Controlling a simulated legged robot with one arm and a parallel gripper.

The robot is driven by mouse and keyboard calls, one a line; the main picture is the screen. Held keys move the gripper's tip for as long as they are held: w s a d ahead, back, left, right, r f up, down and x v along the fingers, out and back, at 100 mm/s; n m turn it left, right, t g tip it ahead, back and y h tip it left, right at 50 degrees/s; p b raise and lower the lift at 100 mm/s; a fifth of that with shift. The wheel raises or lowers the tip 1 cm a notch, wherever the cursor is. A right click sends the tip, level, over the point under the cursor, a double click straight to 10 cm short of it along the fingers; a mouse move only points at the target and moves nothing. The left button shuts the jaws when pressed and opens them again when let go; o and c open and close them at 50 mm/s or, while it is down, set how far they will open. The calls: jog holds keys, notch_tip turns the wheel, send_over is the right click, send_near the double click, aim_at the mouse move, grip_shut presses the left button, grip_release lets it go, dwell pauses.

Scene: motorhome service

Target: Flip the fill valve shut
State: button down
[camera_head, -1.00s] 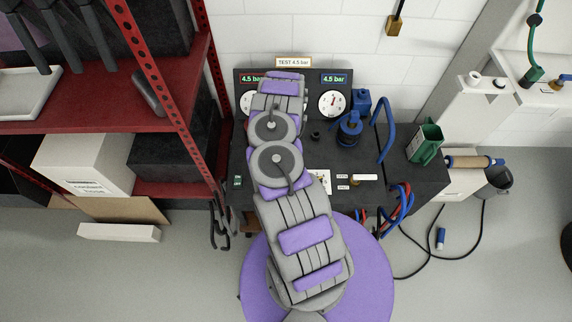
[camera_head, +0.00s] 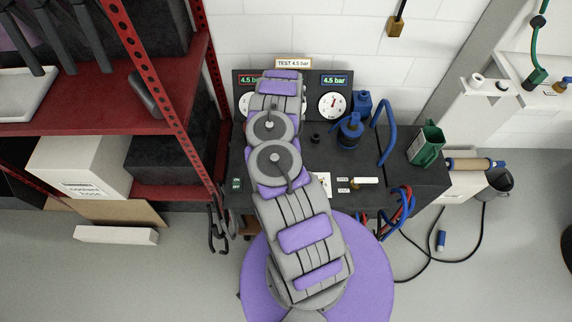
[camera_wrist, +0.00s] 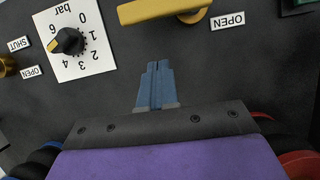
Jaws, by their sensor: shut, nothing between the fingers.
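A yellow valve lever (camera_wrist: 165,10) lies across the top of the wrist view, beside an OPEN label (camera_wrist: 228,21). My gripper (camera_wrist: 157,68) has its blue fingers shut together with nothing between them. In the picture, the fingertips are just below the lever, with dark panel showing between. A second valve's brass part (camera_wrist: 6,66) shows at the left edge by SHUT and OPEN labels. In the head view, a valve with a white handle (camera_head: 367,181) sits right of my arm. No readable label names the fill valve. My arm hides the gripper and yellow lever in the head view.
A black knob (camera_wrist: 67,41) on a white bar dial stands left of the fingers. The black bench (camera_head: 405,185) also carries a blue fitting (camera_head: 349,130), a gauge (camera_head: 332,104) and a green container (camera_head: 426,143). A red shelf rack (camera_head: 165,95) stands close on the left.

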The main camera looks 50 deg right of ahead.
jog(key=shift+d+p+v, duration=0.55)
jog(key=shift+p+v, duration=0.2)
jog(key=shift+v, duration=4.05)
jog(key=w+a+r+n, duration=0.2)
jog(key=w+a+r, duration=0.2)
jog(key=a+r, duration=0.25)
jog(key=w+a+r+n, duration=0.1)
jog(key=w+a+r, duration=0.3)
jog(key=a+r, duration=0.3)
jog(key=s+a+r+n, duration=0.2)
jog(key=a+r+n, duration=0.1)
jog(key=a+r, duration=0.95)
jog(key=s+a+r+n+h, duration=0.1)
jog(key=s+a+r+n, duration=0.1)
jog(key=s+a+r, duration=0.4)
jog(key=s+a+r+n+h, duration=0.1)
jog(key=s+a+r, duration=0.2)
jog(key=s+r, duration=0.5)
jog(key=s, duration=0.7)
jog(key=s+a+r+n+t+h, duration=0.1)
jog(key=s, duration=0.6)
jog(key=shift+s+a+r+b, duration=0.3)
jog(key=shift+s, duration=0.1)
